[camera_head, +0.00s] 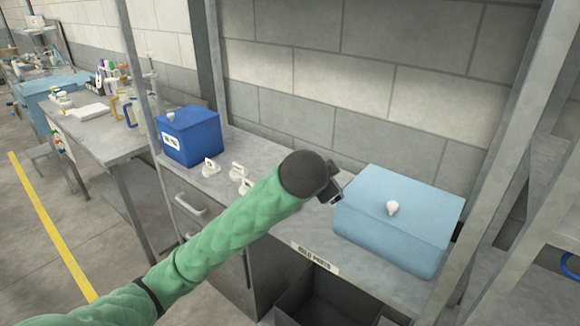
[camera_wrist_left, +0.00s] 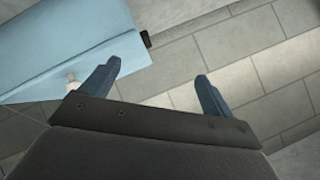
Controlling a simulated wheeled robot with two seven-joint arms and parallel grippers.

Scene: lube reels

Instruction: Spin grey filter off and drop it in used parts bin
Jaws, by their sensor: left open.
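A pale, knob-like part (camera_head: 392,208), possibly the grey filter, stands upright on top of the light blue box (camera_head: 390,240). The box shows at upper left in the left wrist view (camera_wrist_left: 60,35), where a pale part (camera_wrist_left: 70,79) is partly hidden behind a finger. My left gripper (camera_head: 332,188) is left of the box's near top, apart from the pale part. In the left wrist view its two fingers are spread and empty (camera_wrist_left: 157,88). A dark open bin (camera_head: 325,302) sits below a label on the bench's front edge. My right gripper is out of view.
A dark blue box (camera_head: 190,136) with a white label stands at the bench's left part. Several small white fittings (camera_head: 211,167) lie between it and my arm. Metal uprights (camera_head: 507,150) frame the bench, and a block wall (camera_head: 370,80) stands behind.

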